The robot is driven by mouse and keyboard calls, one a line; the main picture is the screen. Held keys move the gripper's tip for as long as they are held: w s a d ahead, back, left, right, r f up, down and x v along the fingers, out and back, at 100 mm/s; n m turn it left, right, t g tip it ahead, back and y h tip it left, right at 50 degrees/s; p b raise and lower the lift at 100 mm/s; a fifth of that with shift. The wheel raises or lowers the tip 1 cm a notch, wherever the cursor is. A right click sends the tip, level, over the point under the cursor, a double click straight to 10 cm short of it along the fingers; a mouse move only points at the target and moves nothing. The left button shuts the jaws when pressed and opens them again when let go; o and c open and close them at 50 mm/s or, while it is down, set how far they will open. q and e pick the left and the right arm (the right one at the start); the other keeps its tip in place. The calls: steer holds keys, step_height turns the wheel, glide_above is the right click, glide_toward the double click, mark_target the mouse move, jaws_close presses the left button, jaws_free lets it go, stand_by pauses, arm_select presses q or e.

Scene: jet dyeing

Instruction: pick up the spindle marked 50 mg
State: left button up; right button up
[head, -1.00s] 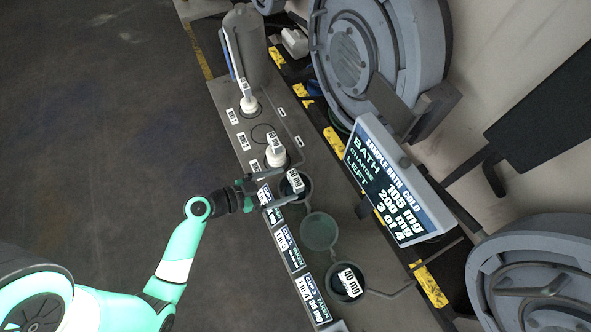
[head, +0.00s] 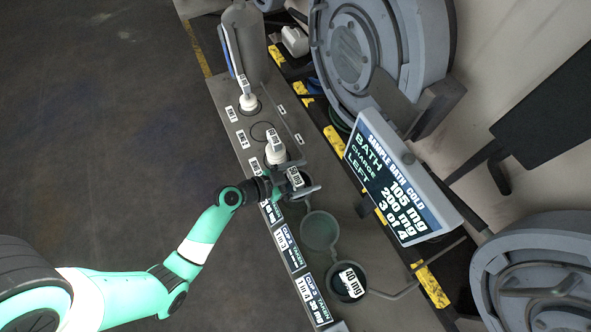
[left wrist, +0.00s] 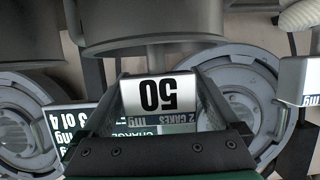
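The spindle marked 50 mg (left wrist: 158,94) shows its white label upside down in the left wrist view, between my fingers. In the head view, its small label (head: 295,177) stands over the upper cup on the bench. My left gripper (head: 305,179) reaches in from the left, with one finger on each side of the label. The spindle's lower part is hidden. My right gripper is not in view.
A spindle marked 40 mg (head: 349,283) stands in the lower cup, with an empty-looking cup (head: 319,231) between. White spindles stand at the bench's middle (head: 276,152) and far end (head: 248,101). A display panel (head: 395,185) rises to the right.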

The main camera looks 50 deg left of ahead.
arm_select(q)
jaws_close()
stand_by(0.4)
